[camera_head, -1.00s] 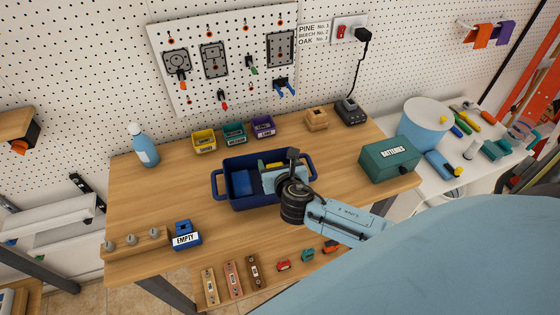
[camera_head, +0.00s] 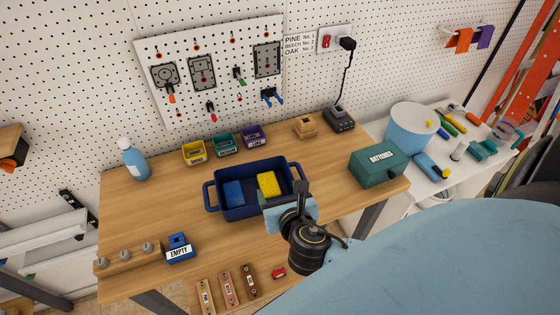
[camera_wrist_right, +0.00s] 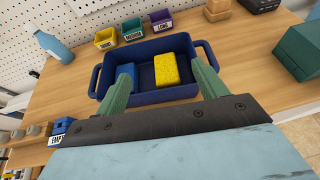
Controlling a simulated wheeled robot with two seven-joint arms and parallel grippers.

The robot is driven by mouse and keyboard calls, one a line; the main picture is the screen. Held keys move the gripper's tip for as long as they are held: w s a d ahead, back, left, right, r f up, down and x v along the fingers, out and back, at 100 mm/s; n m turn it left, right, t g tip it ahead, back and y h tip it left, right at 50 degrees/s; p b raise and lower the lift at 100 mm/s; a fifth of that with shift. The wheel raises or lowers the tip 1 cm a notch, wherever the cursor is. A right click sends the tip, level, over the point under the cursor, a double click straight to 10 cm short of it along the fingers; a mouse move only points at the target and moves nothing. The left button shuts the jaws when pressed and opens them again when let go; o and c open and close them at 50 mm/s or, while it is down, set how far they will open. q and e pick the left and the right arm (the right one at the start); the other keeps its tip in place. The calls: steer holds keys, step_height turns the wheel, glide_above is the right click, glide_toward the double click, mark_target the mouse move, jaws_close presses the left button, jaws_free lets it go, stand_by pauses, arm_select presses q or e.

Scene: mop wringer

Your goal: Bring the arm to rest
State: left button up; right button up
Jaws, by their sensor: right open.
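My right gripper (camera_head: 288,198) is at the near side of the dark blue tub (camera_head: 240,208) on the wooden bench. In the right wrist view its two green fingers (camera_wrist_right: 160,88) are spread apart with nothing held between them. Inside the tub lie a blue block (camera_head: 234,194) on the left and a yellow sponge (camera_head: 269,184) on the right. In the right wrist view the sponge (camera_wrist_right: 166,69) shows beyond the fingers, lying in the tub (camera_wrist_right: 183,93). My left gripper is not in view.
A green batteries box (camera_head: 377,165) stands on the bench's right side. Yellow, teal and purple bins (camera_head: 224,144) line the back. A blue spray bottle (camera_head: 133,160) stands at the left back. A blue EMPTY holder (camera_head: 178,249) is at front left. Bare bench lies left of the tub.

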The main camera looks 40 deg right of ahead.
stand_by(0.4)
steer(key=s+a+m+g+y, duration=0.2)
steer(key=s+m+g, duration=0.45)
steer(key=m, duration=0.85)
steer(key=s+a+m+g+y, duration=0.25)
steer(key=s+m, duration=0.65)
steer(key=m, duration=0.6)
step_height(320, 180, down, 30)
steer(key=s+g+b, duration=0.1)
steer(key=b, duration=0.6)
steer(key=s+d+f+g+b, duration=0.1)
steer(key=s+d+f+b, duration=0.1)
steer(key=s+f, duration=0.6)
steer(key=s+d+f+b, duration=0.1)
steer(key=s+f+b, duration=0.3)
steer(key=s+f, duration=0.5)
step_height(320, 180, down, 7)
steer(key=shift+s+d+r+g+b, duration=0.2)
steer(key=shift+d+g+b, duration=0.1)
steer(key=shift+d+g, duration=0.1)
